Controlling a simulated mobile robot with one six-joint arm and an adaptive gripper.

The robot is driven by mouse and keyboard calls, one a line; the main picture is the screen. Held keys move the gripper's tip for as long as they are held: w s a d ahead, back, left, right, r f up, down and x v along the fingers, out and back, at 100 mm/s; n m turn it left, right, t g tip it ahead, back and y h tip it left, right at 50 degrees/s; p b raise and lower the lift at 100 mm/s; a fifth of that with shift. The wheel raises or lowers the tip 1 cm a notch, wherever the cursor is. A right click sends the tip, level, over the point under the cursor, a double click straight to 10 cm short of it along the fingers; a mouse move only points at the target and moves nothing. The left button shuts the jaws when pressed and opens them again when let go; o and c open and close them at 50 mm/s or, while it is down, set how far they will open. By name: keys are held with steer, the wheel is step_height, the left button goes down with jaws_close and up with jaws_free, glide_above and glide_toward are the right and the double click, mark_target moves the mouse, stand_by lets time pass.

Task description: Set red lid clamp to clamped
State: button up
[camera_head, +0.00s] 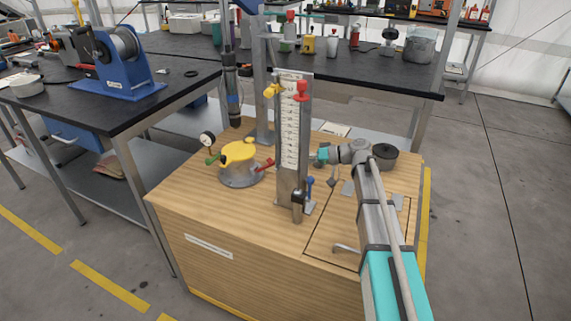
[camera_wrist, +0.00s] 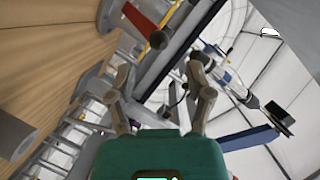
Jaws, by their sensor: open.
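The red lid clamp (camera_head: 265,165) is on the right side of a round metal pot (camera_head: 240,178) with a yellow lid (camera_head: 238,152). Its red handle sticks out to the right, toward the tall scale column. A red handle that looks like this clamp (camera_wrist: 138,18) shows at the top of the wrist view, with yellow beyond it. My gripper (camera_wrist: 160,78) is open and empty, apart from the red handle. In the head view its teal body is just right of the column, and its fingertips cannot be made out.
The scale column (camera_head: 291,140) with yellow and red knobs stands between pot and arm. A green handle (camera_head: 212,159) and a gauge (camera_head: 207,138) are left of the pot. A blue-knobbed lever (camera_head: 309,183) stands at the column's foot. The wooden top's front left is clear.

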steer(key=shift+b+x, duration=0.75)
steer(key=shift+x, duration=3.1)
